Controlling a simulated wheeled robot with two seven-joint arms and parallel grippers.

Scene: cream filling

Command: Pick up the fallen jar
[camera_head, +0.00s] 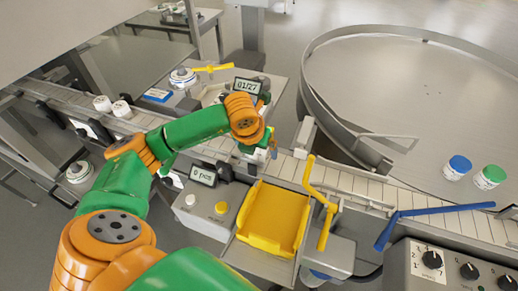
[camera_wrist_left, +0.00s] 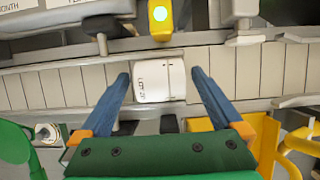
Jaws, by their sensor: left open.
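A white jar (camera_wrist_left: 158,82) with a "LOT 27" print lies on its side on the slatted conveyor in the left wrist view. My left gripper (camera_wrist_left: 160,74) is open, its two blue fingers on either side of the jar with a gap at each side. I cannot tell how far above the belt the fingertips are. In the head view my left arm reaches over the conveyor, and the wrist mostly hides the gripper and the jar. My right gripper is not in view.
The conveyor (camera_head: 344,181) runs across the scene to a round steel table (camera_head: 420,100). A blue-capped jar (camera_head: 457,168) and a green-capped jar (camera_head: 489,177) stand at its right. A yellow tray (camera_head: 272,218) is in front. White jars (camera_head: 103,104) stand on the belt at left.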

